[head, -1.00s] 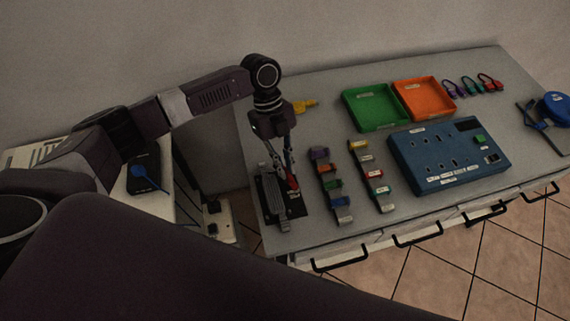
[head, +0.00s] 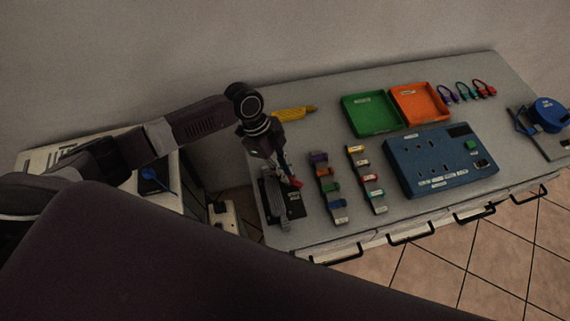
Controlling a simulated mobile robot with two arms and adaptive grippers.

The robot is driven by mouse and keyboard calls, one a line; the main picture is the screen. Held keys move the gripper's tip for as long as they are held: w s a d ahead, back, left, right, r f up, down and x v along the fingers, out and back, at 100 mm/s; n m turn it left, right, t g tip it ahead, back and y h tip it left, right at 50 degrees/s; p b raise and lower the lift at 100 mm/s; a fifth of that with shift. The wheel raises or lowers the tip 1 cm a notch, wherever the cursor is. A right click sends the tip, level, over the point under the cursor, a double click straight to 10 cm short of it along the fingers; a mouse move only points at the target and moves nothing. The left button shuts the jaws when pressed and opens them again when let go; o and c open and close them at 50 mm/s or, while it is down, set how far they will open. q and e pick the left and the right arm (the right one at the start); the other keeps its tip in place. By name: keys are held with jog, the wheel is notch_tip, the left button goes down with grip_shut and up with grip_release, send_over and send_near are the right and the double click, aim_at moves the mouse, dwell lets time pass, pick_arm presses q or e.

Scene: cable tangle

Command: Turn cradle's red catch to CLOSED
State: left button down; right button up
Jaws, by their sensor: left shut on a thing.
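The cradle, a black base with a grey ribbed bar (head: 273,206), sits at the left end of the grey table. Its red catch (head: 297,183) shows as a small red piece at the upper right of the cradle. My left gripper (head: 292,178) reaches down from the upper left and is shut on the red catch. The fingers hide part of the catch, and its marking is too small to read. My right gripper is not in view.
Two strips of coloured clips (head: 329,188) stand just right of the cradle. A yellow tool (head: 294,114) lies behind it. A blue socket panel (head: 440,160), green tray (head: 372,115) and orange tray (head: 419,103) are farther right.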

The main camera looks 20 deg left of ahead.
pick_arm(q)
jog(key=n+p, duration=0.1)
jog(key=n+t+p, duration=0.1)
jog(key=n+p, duration=0.1)
jog(key=n+t+p, duration=0.1)
jog(key=n+p, duration=0.1)
jog(key=shift+s+r, duration=0.25)
jog(key=shift+r, duration=0.05)
jog(key=shift+d+f+n+t+y+p, duration=0.1)
jog(key=shift+n+t+y+p, duration=0.4)
jog(key=shift+n+p, duration=1)
jog(key=c, duration=2.1)
grip_release()
jog(key=shift+f, duration=0.1)
jog(key=shift+o, duration=0.6)
jog(key=shift+s, duration=0.1)
